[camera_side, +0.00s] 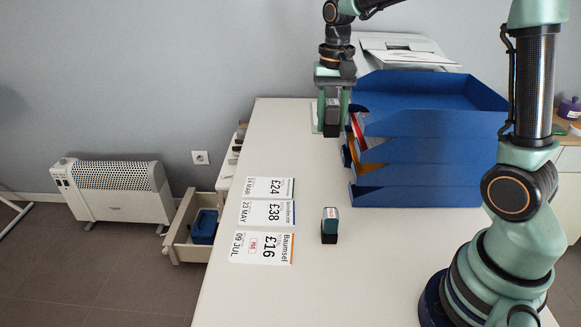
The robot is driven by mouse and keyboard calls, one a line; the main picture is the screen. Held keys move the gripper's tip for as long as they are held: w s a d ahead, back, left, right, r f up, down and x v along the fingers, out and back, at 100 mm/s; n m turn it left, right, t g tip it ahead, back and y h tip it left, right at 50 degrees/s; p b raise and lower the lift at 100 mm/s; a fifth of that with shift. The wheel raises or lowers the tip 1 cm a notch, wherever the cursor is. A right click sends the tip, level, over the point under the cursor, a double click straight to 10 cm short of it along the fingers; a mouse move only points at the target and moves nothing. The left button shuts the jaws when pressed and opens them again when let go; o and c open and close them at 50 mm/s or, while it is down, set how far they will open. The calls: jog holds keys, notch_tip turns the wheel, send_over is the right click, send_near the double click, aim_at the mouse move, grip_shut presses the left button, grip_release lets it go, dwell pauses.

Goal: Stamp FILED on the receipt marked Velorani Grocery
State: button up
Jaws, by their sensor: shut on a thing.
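Three white receipts lie in a column on the table. The near one (262,247) reads Baumsel, £16, 09 JUL and bears a small red mark. My gripper (333,100) is shut on a dark block-shaped stamp (332,122), raised beyond and right of the receipts. Its label is not visible.
A stack of blue letter trays (430,180) holding papers stands right of my gripper, with a printer (405,52) behind. An open drawer (185,228) with a blue item juts out at the table's left. The table front is clear.

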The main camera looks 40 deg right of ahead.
jog(key=w+a+f, duration=0.4)
jog(key=w+f, duration=0.1)
jog(key=w, duration=0.4)
send_over(262, 187)
notch_tip(262, 187, down, 7)
jog(key=shift+f, duration=3.1)
jog(key=shift+f, duration=0.55)
jog(key=shift+r, duration=3.55)
